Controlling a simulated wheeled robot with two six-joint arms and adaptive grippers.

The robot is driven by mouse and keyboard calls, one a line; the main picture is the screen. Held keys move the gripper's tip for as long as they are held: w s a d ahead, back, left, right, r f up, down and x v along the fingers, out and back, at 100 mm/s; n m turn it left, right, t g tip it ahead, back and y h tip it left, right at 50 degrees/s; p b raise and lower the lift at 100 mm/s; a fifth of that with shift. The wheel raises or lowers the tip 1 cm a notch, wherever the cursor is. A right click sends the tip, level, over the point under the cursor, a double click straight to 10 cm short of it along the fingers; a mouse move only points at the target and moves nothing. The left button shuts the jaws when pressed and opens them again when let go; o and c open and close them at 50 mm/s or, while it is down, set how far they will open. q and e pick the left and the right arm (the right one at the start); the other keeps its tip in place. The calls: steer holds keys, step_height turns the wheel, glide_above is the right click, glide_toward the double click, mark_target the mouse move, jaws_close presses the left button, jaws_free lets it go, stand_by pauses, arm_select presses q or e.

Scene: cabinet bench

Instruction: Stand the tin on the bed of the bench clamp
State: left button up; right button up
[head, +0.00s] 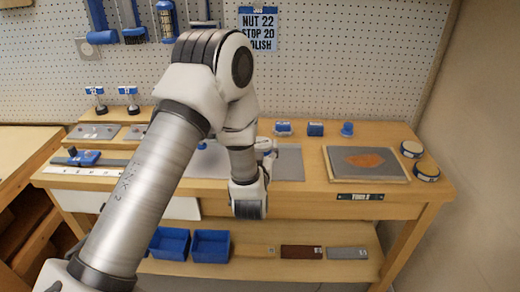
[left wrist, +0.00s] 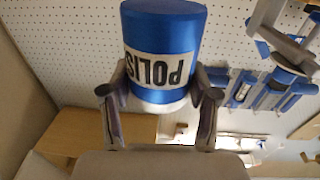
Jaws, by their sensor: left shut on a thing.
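The tin (left wrist: 165,35) is a blue cylinder with a pale base edge and a white label; its lettering is upside down in the left wrist view. My left gripper (left wrist: 160,92) is shut on it, one finger on each side. In the head view my own arm mostly hides the left gripper (head: 266,148), and I cannot make out the tin clearly there. A blue clamp-like fixture (head: 83,157) with a grey bar lies at the left of the bench; I cannot tell surely that it is the bench clamp. My right gripper is not in view.
A grey mat (head: 290,163) lies mid-bench, partly behind my arm. Small blue items (head: 316,129) stand at the back. A framed board (head: 366,163) and two round containers (head: 426,172) are at the right. Blue bins (head: 210,246) sit on the lower shelf.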

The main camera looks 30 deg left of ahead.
arm_select(q)
steer(key=x, duration=0.2)
steer(key=shift+w+a, duration=0.2)
steer(key=f, duration=0.2)
steer(key=f+p, duration=0.1)
steer(key=shift+w+a+f, duration=0.2)
steer(key=shift+w+f, duration=0.05)
steer(key=shift+f, duration=0.15)
steer(key=shift+s+f+b, duration=0.1)
steer(key=shift+f+b, duration=0.05)
steer(key=shift+b, duration=0.15)
steer(key=o, duration=1.4)
steer(key=shift+c, duration=0.2)
